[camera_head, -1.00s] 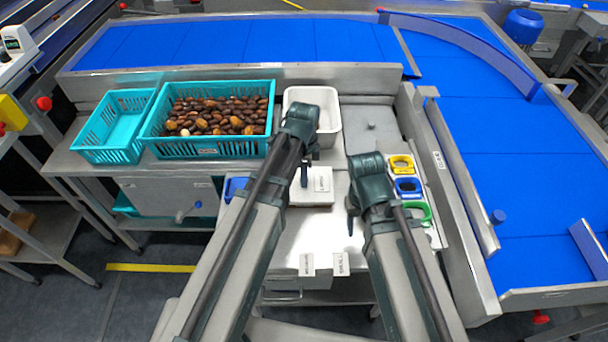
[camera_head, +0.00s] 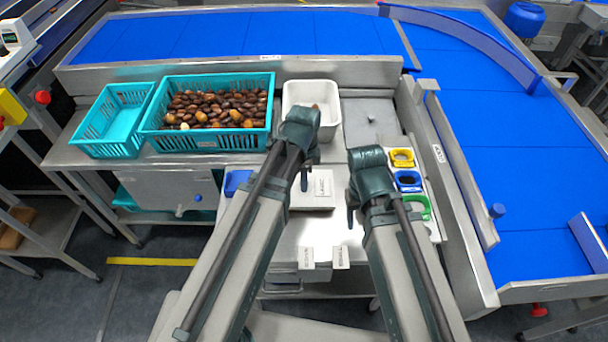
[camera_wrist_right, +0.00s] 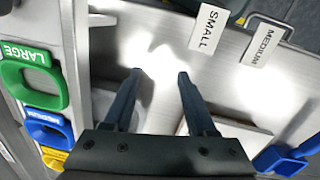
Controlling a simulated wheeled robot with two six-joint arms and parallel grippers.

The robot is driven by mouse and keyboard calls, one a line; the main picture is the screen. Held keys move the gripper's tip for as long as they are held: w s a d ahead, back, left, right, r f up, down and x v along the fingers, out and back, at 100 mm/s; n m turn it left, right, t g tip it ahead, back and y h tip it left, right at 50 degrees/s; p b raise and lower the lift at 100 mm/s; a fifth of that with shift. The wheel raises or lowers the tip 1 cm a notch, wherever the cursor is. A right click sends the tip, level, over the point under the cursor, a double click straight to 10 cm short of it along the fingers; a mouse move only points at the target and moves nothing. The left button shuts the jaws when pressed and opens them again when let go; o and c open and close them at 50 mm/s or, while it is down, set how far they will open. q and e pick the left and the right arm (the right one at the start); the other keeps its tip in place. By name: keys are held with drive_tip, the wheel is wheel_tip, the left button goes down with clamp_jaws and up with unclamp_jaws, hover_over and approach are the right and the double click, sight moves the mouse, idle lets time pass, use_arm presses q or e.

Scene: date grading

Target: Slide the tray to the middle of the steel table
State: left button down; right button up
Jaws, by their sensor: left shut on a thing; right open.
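The tray (camera_head: 300,203) is a shallow white slab-like thing with a small label, lying on the steel table (camera_head: 285,238) left of its centre. Part of it is behind my left arm. My left gripper (camera_head: 304,182) is shut at the tray's upper edge, holding it; the grip itself is small in the head view. My right gripper (camera_head: 351,212) is open and empty above the table, right of the tray and apart from it. In the right wrist view its two fingers (camera_wrist_right: 158,72) are spread over bare steel, with a pale edge of the tray (camera_wrist_right: 243,130) at lower right.
A white bin (camera_head: 329,132), a turquoise crate of dates (camera_head: 205,142) and an empty turquoise crate (camera_head: 100,152) stand behind. Green (camera_head: 427,212), blue (camera_head: 420,186) and yellow (camera_head: 413,160) rings line the right side. A blue object (camera_head: 236,182) sits left.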

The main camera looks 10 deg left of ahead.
sight(305, 206)
use_arm(q)
drive_tip(key=shift+s+d, duration=0.2)
drive_tip(key=shift+s, duration=0.8)
drive_tip(key=shift+s+d, duration=0.2)
drive_tip(key=shift+s, duration=0.75)
drive_tip(key=shift+s+d, duration=0.2)
drive_tip(key=shift+s, duration=0.8)
drive_tip(key=shift+s+d, duration=0.1)
drive_tip(key=shift+s, duration=0.05)
drive_tip(key=shift+c, duration=0.6)
unclamp_jaws()
drive_tip(key=shift+r, duration=0.2)
use_arm(e)
drive_tip(key=shift+r, duration=0.15)
use_arm(q)
wheel_tip(305, 206, up, 8)
drive_tip(key=p, duration=0.8)
drive_tip(key=shift+f, duration=0.15)
use_arm(e)
wheel_tip(305, 206, up, 8)
